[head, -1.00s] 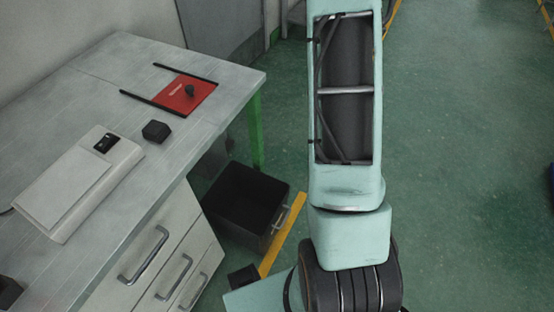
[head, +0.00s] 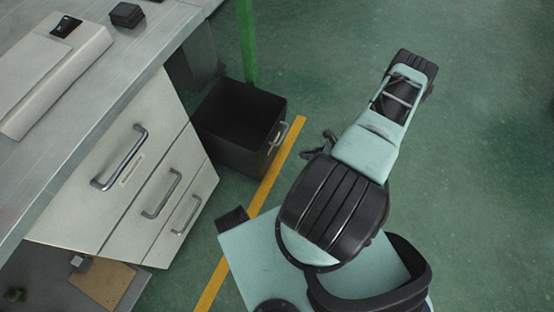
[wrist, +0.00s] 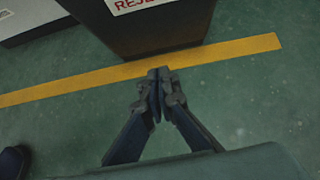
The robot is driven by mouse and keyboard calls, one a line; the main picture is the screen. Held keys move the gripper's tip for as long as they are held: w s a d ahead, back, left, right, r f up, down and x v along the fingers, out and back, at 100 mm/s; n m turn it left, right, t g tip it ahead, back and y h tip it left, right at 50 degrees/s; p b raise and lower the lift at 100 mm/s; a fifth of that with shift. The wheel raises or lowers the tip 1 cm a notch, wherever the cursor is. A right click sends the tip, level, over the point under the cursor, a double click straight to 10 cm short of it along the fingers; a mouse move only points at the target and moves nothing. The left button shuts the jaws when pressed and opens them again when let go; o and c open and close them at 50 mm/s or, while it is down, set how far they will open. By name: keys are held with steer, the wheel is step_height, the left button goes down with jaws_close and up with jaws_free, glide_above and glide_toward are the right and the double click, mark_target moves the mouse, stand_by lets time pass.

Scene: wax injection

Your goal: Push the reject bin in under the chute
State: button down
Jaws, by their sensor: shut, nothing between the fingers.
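The reject bin (head: 232,153) is a dark open box on the floor, with a grey handle on its right side. It stands right of the drawer unit, partly beside and under the bench. In the wrist view its dark wall (wrist: 150,38) carries a white label with red letters, cut off at the top. My gripper (head: 312,153) is low, to the right of the bin's handle side. In the wrist view my gripper (wrist: 159,75) is shut and empty, its tips over the yellow line, just short of the bin wall. Contact cannot be told. I cannot clearly make out the chute.
A yellow floor line (head: 283,160) runs along the bin's handle side. A green bench leg (head: 246,45) stands behind the bin. The drawer unit (head: 130,170) with metal handles is to its left. The green floor on the right is clear.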

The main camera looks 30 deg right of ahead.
steer(key=a+f, duration=0.1)
steer(key=f, duration=0.1)
steer(key=b, duration=0.5)
glide_toward(273, 155)
steer(key=shift+m, duration=0.3)
steer(key=shift+a+r+x, duration=0.15)
steer(key=shift+a+x, duration=0.05)
steer(key=shift+x, duration=1)
steer(key=shift+a+r+x, duration=0.1)
steer(key=shift+a+x, duration=0.1)
steer(key=shift+x, duration=1.05)
